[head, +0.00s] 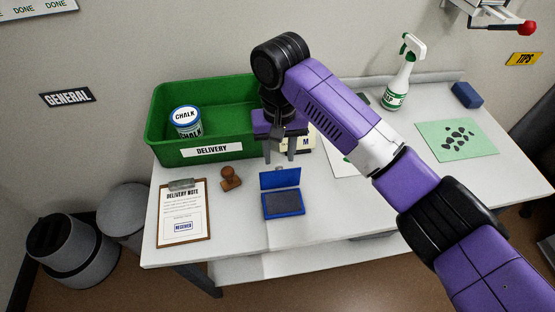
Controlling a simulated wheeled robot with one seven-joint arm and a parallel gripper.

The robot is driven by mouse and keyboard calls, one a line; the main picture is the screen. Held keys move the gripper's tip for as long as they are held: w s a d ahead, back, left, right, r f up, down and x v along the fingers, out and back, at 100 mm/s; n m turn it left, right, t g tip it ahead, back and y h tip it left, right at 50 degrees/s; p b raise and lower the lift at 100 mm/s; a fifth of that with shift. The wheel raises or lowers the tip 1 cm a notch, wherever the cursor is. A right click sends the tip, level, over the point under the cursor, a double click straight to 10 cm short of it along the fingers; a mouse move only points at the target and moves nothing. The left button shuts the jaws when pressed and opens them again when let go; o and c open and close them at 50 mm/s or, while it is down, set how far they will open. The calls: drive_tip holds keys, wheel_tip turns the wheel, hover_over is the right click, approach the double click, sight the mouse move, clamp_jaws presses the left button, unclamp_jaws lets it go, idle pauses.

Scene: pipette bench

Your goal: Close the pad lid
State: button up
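The blue stamp pad (284,204) lies on the white table with its dark pad surface showing. Its blue lid (280,179) stands raised at the back edge, so the pad is open. My gripper (280,158) points down just behind and above the lid. Its two fingers are apart, with nothing visible between them. Whether a finger touches the lid cannot be told from this view.
A wooden stamp (230,179) and a clipboard with a delivery note (182,212) lie left of the pad. A green delivery bin (165,151) holding a chalk tub (187,122) stands behind. A spray bottle (397,82), green sheet (457,140) and blue block (467,95) are right.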

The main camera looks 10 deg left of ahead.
sight(278, 165)
drive_tip(key=shift+f, duration=1.75)
clamp_jaws()
drive_tip(key=shift+a, duration=0.1)
